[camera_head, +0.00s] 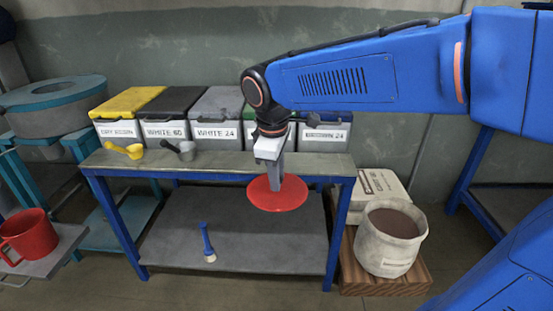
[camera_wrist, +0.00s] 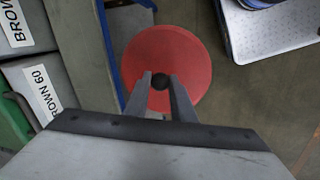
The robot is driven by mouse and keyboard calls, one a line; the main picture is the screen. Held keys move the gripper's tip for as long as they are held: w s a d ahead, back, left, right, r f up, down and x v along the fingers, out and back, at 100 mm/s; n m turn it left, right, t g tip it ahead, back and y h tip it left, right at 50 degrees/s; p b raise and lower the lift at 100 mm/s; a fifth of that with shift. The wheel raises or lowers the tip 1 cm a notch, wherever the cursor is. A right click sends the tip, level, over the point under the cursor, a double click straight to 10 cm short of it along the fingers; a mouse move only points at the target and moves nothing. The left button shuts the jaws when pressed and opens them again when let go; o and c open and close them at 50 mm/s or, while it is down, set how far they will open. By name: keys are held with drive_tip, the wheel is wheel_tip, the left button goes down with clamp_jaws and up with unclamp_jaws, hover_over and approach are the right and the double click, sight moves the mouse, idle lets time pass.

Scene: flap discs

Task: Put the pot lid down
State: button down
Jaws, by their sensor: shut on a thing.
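The pot lid is a red disc (camera_head: 277,194) with a dark round knob (camera_wrist: 160,81). My gripper (camera_head: 278,184) points down and is shut on the knob, holding the lid roughly level. In the wrist view the two fingers of my gripper (camera_wrist: 161,83) close on the knob from both sides, and the red lid (camera_wrist: 190,50) spreads out below them. In the head view the lid shows in front of the table's top right part, apart from any surface as far as I can see.
A blue-framed table (camera_head: 230,162) holds labelled bins (camera_head: 215,130), a yellow scoop (camera_head: 127,150) and a grey scoop (camera_head: 181,149). A blue-handled brush (camera_head: 207,242) is on its lower shelf. A sack (camera_head: 388,245) stands right; a red jug (camera_head: 30,235) sits left.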

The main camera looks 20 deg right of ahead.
drive_tip(key=shift+s+r, duration=0.1)
drive_tip(key=shift+r, duration=0.35)
drive_tip(key=w+d, duration=0.1)
drive_tip(key=w, duration=0.4)
drive_tip(key=w+d, duration=0.2)
drive_tip(key=w, duration=0.4)
drive_tip(key=w+d, duration=0.2)
drive_tip(key=w, duration=0.3)
drive_tip(key=shift+w+d, duration=0.25)
drive_tip(key=shift+w, duration=0.15)
drive_tip(key=shift+f, duration=1.75)
drive_tip(key=shift+f, duration=0.1)
drive_tip(key=c, duration=1.5)
unclamp_jaws()
drive_tip(key=shift+s+a+r, duration=0.15)
drive_tip(key=shift+s+r, duration=0.2)
drive_tip(key=shift+r, duration=1.65)
drive_tip(key=shift+s+a+r, duration=0.2)
drive_tip(key=shift+s+r, duration=0.15)
drive_tip(key=shift+r, duration=1.65)
drive_tip(key=shift+s+a+r, duration=0.15)
drive_tip(key=shift+s+r, duration=0.2)
drive_tip(key=shift+r, duration=1.65)
